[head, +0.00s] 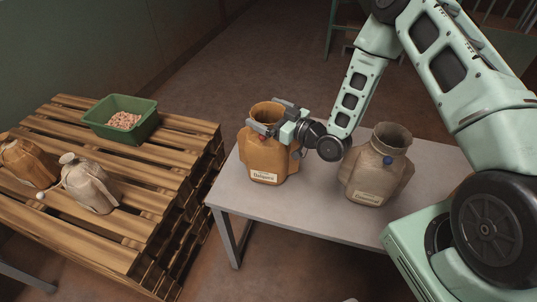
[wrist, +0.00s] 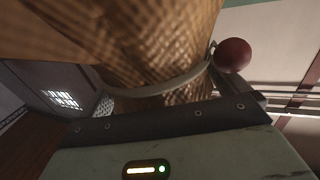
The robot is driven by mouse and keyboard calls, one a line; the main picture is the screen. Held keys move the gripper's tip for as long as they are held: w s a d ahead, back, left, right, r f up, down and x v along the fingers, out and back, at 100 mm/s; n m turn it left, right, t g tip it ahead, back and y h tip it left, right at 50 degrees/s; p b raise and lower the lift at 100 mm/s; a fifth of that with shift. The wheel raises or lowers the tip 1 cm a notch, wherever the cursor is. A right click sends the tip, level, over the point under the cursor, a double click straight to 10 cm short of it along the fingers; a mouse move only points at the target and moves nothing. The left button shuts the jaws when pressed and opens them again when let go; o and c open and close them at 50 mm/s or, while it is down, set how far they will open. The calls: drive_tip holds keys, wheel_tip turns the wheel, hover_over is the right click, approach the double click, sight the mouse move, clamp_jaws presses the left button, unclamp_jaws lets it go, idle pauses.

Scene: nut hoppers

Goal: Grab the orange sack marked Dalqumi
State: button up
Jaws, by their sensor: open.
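The orange sack (head: 268,162) stands upright on the grey table, with an open top and a label reading Dalqumi low on its front. My gripper (head: 266,125) is at the sack's neck, with its fingers spread on either side just below the rim. The jaws are open. In the wrist view the sack's woven cloth (wrist: 150,45) fills the upper part, close to the gripper, with a pale tie cord and a red ball (wrist: 233,55) at its end. Whether the fingers touch the cloth cannot be told.
A greyish-beige sack (head: 376,170) with a blue ball stands to the right on the same table (head: 310,205). On the wooden pallets (head: 110,225) at left are a green bin (head: 148,130) of nuts, a brown sack (head: 28,162) and a pale sack (head: 88,183).

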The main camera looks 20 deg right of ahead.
drive_tip(key=c, duration=1.1)
